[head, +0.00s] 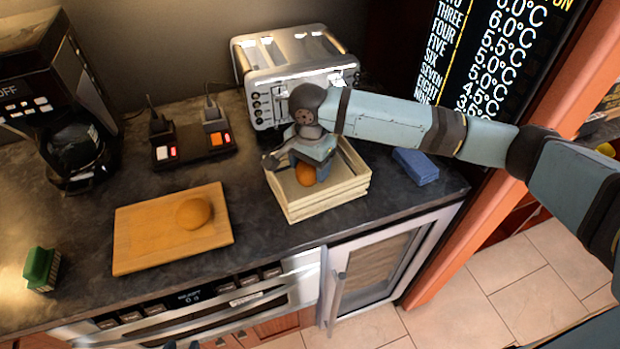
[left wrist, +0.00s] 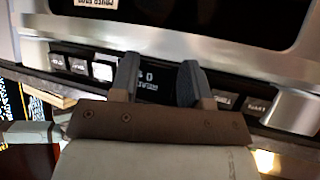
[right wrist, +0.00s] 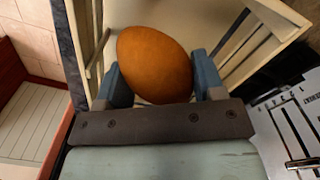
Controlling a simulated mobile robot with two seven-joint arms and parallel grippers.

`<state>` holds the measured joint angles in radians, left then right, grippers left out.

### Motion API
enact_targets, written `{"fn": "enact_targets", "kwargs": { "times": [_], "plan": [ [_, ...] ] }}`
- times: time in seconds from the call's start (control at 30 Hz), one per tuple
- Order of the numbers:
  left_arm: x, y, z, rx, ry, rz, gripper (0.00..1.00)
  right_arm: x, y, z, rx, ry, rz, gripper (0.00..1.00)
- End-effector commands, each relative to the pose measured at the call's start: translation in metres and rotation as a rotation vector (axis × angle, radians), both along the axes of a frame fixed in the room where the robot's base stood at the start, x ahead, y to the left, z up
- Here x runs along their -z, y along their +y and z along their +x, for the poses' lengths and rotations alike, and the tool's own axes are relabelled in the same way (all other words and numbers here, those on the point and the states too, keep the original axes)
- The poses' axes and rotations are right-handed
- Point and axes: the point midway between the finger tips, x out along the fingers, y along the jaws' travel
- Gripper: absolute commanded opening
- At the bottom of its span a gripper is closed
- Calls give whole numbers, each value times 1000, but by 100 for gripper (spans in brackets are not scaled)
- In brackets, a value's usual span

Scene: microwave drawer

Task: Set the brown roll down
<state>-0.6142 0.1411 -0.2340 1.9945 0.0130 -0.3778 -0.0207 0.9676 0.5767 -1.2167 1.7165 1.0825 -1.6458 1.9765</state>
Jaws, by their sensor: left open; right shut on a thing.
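The brown roll (right wrist: 155,62) is between the fingers of my right gripper (right wrist: 160,88), which is shut on it. In the head view the roll (head: 306,174) shows under the right gripper (head: 312,160), inside the cream slatted crate (head: 328,208). I cannot tell whether the roll touches the crate's bottom. A second brown roll (head: 194,213) lies on the wooden board (head: 140,243). My left gripper (left wrist: 160,78) is open and empty in the left wrist view, in front of the oven's button panel (left wrist: 75,65). It is not clearly visible in the head view.
A silver toaster (head: 290,65) stands behind the crate, and a blue block (head: 416,166) lies to its right. The counter between board and crate is clear.

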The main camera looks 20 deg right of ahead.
Motion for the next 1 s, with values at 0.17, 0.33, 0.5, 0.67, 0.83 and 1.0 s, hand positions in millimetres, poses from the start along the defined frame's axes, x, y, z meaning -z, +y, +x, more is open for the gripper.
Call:
{"fn": "enact_targets", "kwargs": {
  "times": [0.17,0.33,0.5,0.67,0.83,1.0],
  "plan": [
    [0,0,0,0,0,0,43,12,0,0,1,0,0,39],
    [1,-1,0,-1,0,-1,43,37,0,0,1,1,-2,39],
    [1,-1,0,0,2,-2,43,48,0,0,0,-1,0,39],
    [1,-1,0,0,2,-2,43,47,0,0,0,-1,0,39],
    [-1,-1,0,0,2,-2,43,50,0,0,0,-1,0,74],
    [-1,-1,0,0,2,-2,43,50,0,0,0,-1,0,88]
  ]
}}
